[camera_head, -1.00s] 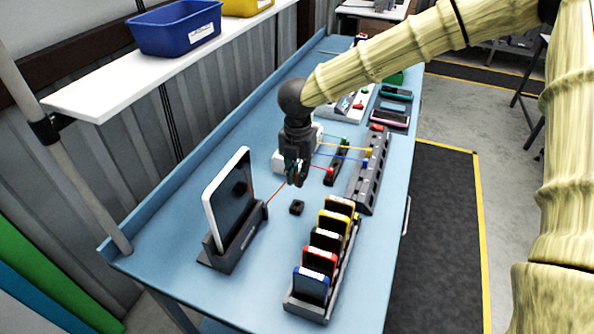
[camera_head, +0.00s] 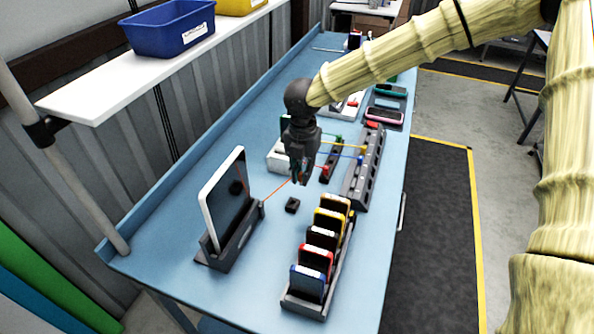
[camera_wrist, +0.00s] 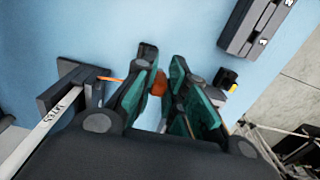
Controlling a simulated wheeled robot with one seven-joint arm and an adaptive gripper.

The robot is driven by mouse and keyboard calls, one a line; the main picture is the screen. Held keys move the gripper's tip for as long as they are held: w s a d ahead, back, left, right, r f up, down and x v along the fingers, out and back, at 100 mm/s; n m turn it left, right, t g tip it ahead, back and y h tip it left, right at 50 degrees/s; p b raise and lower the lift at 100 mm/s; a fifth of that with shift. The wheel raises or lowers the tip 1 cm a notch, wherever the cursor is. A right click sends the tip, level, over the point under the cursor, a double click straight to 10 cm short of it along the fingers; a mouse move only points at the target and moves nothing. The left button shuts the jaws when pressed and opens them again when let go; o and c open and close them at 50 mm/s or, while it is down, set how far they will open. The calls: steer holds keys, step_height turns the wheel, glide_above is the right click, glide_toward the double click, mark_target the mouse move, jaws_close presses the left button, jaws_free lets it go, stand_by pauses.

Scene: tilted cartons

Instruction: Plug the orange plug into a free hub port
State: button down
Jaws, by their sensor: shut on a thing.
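The orange plug (camera_wrist: 158,83) shows between the fingers of my gripper (camera_wrist: 160,84) in the wrist view. My gripper (camera_head: 301,181) is shut on it and hangs above the blue bench in the head view, where the fingers hide the plug. Its orange cable (camera_head: 276,192) runs to the stand (camera_head: 240,238) of the upright tablet (camera_head: 228,198). The hub (camera_head: 366,178) is a long dark strip to the right of my gripper, apart from it. Yellow and blue leads reach the hub, and several of its ports look empty.
A small black block (camera_head: 292,205) lies on the bench (camera_head: 180,215) below my gripper. A rack of upright phones (camera_head: 322,252) stands in front of the hub. A white box (camera_head: 278,157) is behind my gripper. A shelf with a blue bin (camera_head: 172,28) overhangs the left side.

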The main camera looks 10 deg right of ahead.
steer(key=d+p, duration=0.6)
steer(key=d, duration=0.9)
steer(key=shift+s, duration=0.4)
stand_by(1.5)
steer(key=shift+p, duration=0.4)
steer(key=shift+f, duration=0.15)
stand_by(0.4)
steer(key=shift+f+b, duration=1.15)
steer(key=shift+f, duration=1.2)
steer(key=shift+f, duration=0.65)
stand_by(0.6)
